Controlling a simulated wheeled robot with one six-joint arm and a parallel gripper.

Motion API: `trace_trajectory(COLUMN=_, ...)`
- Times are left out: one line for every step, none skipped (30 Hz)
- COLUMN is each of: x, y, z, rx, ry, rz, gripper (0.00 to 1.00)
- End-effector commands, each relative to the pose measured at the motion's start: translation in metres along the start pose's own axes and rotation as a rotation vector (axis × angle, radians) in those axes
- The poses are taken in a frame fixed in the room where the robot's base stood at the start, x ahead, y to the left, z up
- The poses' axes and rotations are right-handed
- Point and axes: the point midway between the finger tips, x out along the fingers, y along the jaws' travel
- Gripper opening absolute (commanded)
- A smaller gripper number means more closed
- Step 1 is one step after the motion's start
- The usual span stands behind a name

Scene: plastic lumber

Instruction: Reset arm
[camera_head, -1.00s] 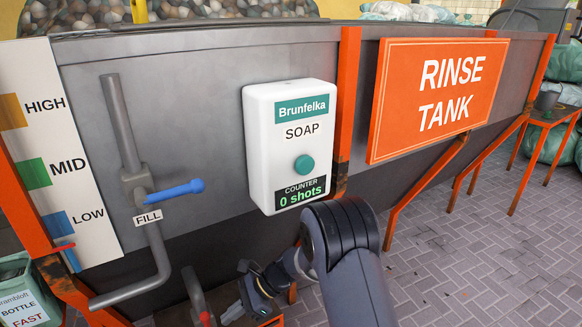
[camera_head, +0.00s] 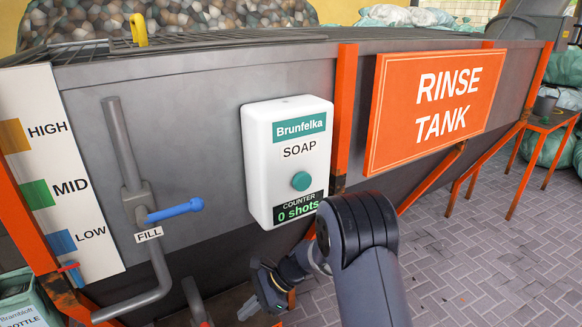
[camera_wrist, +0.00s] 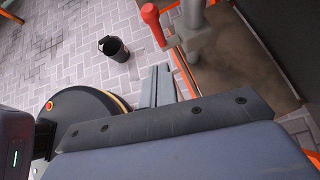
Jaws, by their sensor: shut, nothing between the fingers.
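My arm bends at a dark elbow in front of the rinse tank (camera_head: 220,72), below and right of the soap dispenser. In the wrist view my gripper (camera_wrist: 158,72) shows as two grey fingers close together, shut with nothing held. They are beside a red-handled pipe valve (camera_wrist: 153,24), above the paved floor (camera_wrist: 65,55).
The white soap dispenser (camera_head: 288,160) reads 0 shots. A fill pipe with a blue handle (camera_head: 174,210) is on the left. A black bucket (camera_wrist: 114,50) stands on the floor. Paving on the right (camera_head: 470,250) is clear. A small orange table (camera_head: 548,122) stands at the right.

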Motion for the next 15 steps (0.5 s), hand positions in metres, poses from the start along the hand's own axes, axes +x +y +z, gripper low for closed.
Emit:
trace_trajectory(x=0.014, y=0.001, z=-0.003, rx=0.001, ry=-0.001, rz=0.004, gripper=0.00)
trace_trajectory(x=0.020, y=0.001, z=-0.004, rx=0.001, ry=-0.001, rz=0.005, gripper=0.00)
trace_trajectory(x=0.028, y=0.001, z=-0.004, rx=0.001, ry=0.000, rz=0.004, gripper=0.00)
trace_trajectory(x=0.034, y=0.000, z=-0.005, rx=0.001, ry=0.000, rz=0.004, gripper=0.00)
trace_trajectory(x=0.040, y=0.001, z=-0.005, rx=0.001, ry=-0.001, rz=0.004, gripper=0.00)
trace_trajectory(x=0.046, y=0.000, z=-0.004, rx=-0.001, ry=-0.001, rz=0.003, gripper=0.00)
trace_trajectory(x=0.050, y=-0.002, z=-0.001, rx=-0.001, ry=0.000, rz=0.002, gripper=0.00)
trace_trajectory(x=0.054, y=-0.002, z=0.001, rx=-0.002, ry=0.000, rz=0.003, gripper=0.00)
trace_trajectory(x=0.059, y=-0.004, z=-0.001, rx=0.002, ry=-0.008, rz=0.002, gripper=0.00)
trace_trajectory(x=0.059, y=-0.004, z=-0.005, rx=0.009, ry=-0.024, rz=0.003, gripper=0.00)
trace_trajectory(x=0.060, y=-0.004, z=-0.006, rx=0.014, ry=-0.038, rz=0.006, gripper=0.00)
trace_trajectory(x=0.061, y=-0.005, z=-0.008, rx=0.019, ry=-0.057, rz=0.010, gripper=0.00)
trace_trajectory(x=0.062, y=-0.005, z=-0.009, rx=0.023, ry=-0.071, rz=0.012, gripper=0.00)
trace_trajectory(x=0.062, y=-0.006, z=-0.010, rx=0.026, ry=-0.085, rz=0.013, gripper=0.00)
trace_trajectory(x=0.063, y=-0.006, z=-0.011, rx=0.030, ry=-0.103, rz=0.017, gripper=0.00)
